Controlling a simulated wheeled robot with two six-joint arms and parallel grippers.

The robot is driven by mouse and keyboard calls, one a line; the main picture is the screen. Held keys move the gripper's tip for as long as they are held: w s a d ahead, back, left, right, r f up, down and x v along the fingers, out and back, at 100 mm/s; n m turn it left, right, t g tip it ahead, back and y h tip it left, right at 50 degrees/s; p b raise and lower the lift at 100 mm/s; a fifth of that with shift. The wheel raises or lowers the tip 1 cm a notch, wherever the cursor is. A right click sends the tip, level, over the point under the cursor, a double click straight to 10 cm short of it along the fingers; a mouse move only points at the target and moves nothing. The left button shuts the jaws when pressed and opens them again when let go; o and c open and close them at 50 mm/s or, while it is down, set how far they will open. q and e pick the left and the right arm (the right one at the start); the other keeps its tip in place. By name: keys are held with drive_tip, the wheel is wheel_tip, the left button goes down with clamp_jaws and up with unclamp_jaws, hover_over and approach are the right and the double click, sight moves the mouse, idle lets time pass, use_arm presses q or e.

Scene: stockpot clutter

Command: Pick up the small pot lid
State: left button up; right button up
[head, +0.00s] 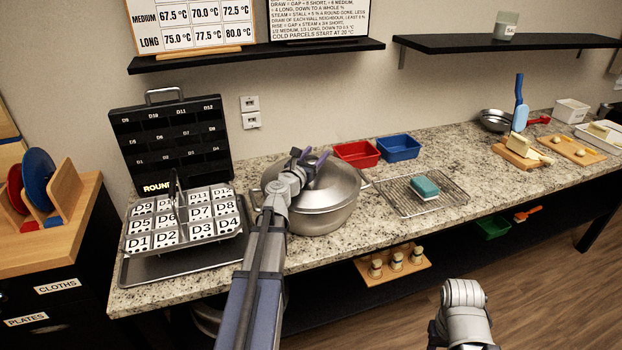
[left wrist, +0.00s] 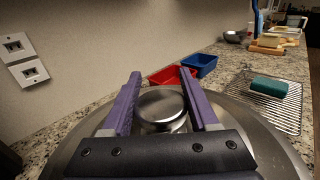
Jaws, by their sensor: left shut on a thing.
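The pot lid (head: 338,178) is a domed, shiny metal lid with a round knob. It appears to sit level on the silver two-handled pot (head: 325,217) on the counter; I see no clear gap at the rim. My left gripper (head: 306,155) is over the middle of the lid, its purple fingers shut on the knob. In the left wrist view the knob (left wrist: 160,107) stands between the two fingers, and the lid (left wrist: 255,125) spreads out below. My arm hides part of the lid and pot. My right gripper is not in view; only part of that arm shows.
A rack of numbered compartments (head: 133,243) stands left of the pot. A red bin (head: 357,153) and a blue bin (head: 399,147) are behind it. A wire rack (head: 445,200) with a teal sponge (head: 425,188) lies to the right. A black shelf (head: 255,56) hangs above.

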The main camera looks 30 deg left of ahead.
use_arm(q)
clamp_jaws()
idle(0.4)
wheel_tip(320, 180, up, 10)
drive_tip(key=p, duration=1)
